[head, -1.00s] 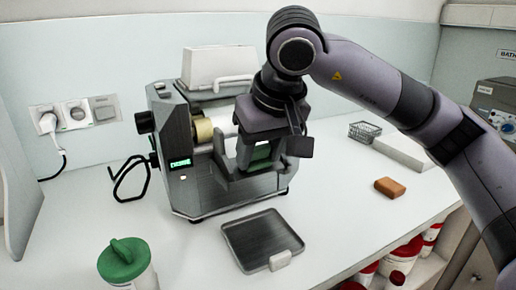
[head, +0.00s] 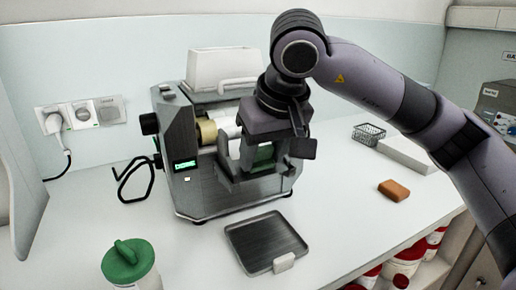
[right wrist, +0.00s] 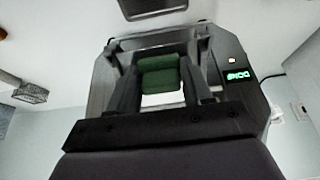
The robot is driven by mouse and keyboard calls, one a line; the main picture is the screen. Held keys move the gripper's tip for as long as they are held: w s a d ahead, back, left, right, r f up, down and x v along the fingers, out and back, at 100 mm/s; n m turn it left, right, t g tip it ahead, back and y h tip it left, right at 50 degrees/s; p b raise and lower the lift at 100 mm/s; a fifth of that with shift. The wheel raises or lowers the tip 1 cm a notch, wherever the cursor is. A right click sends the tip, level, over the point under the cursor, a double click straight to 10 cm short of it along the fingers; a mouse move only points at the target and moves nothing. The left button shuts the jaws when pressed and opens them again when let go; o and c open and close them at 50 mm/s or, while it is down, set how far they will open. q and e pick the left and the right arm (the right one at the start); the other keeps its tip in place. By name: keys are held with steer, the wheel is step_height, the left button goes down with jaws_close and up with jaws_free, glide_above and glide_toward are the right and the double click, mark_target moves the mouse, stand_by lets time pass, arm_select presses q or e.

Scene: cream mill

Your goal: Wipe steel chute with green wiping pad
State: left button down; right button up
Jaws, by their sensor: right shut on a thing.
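The green wiping pad (right wrist: 160,80) is between the two dark fingers of my right gripper (right wrist: 163,88) in the right wrist view. In the head view the pad (head: 264,157) shows as a small dark green patch, mostly covered by my right gripper (head: 258,162). My right gripper is shut on the pad at the front of the grey mill (head: 192,165), below its rollers. The steel chute is largely hidden behind the gripper and pad; I cannot tell whether the pad touches it. My left gripper is not in view.
A dark square tray (head: 265,240) lies in front of the mill. A green-lidded jar (head: 130,265) stands at the front left. A brown block (head: 393,190), a wire basket (head: 368,134) and a white slab (head: 407,155) lie at right. Bare counter lies between the tray and block.

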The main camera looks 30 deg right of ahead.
steer(key=shift+s+f, duration=0.2)
steer(key=shift+s, duration=0.05)
step_height(320, 180, up, 8)
steer(key=s+p, duration=0.1)
steer(key=p, duration=0.4)
steer(key=shift+p, duration=0.4)
steer(key=shift+s+f, duration=0.1)
stand_by(0.5)
